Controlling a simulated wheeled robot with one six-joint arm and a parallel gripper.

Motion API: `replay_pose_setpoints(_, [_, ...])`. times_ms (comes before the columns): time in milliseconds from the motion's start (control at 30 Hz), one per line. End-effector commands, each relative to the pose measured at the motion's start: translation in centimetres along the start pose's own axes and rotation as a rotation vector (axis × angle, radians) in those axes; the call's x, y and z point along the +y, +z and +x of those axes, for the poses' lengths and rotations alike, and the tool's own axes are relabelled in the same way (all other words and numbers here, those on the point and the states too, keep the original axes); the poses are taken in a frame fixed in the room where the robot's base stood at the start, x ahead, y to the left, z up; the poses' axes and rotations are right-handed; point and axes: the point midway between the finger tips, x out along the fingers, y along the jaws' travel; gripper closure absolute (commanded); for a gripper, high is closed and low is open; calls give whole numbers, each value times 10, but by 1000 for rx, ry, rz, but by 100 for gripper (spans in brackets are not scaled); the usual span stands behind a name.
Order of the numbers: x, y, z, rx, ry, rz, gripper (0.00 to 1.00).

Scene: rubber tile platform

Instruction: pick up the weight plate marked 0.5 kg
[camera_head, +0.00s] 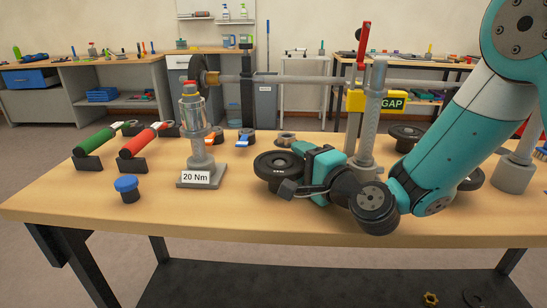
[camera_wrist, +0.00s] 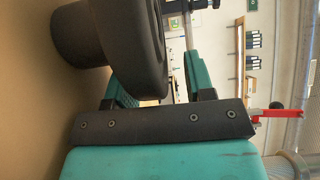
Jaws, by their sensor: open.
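More black plates lie at the right back (camera_head: 406,131) and behind my arm (camera_head: 471,181). Which is 0.5 kg is not legible.
A torque stand (camera_head: 201,150) with a "20 Nm" label is left of the plate. Steel posts (camera_head: 368,135) carry a horizontal bar (camera_head: 285,79) behind my gripper. Green (camera_head: 95,142) and red (camera_head: 140,140) handled tools and a blue knob (camera_head: 127,188) stand left. The front table strip is clear.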

Motion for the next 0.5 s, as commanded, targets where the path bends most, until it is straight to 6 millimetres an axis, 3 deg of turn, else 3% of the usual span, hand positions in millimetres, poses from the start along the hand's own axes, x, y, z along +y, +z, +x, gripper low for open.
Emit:
replay_pose_setpoints(133, [1,4,1,-6,1,-1,51])
replay_pose_setpoints(333, [1,4,1,-7,2,0,97])
replay_pose_setpoints(500, [0,3,1,-5,0,1,100])
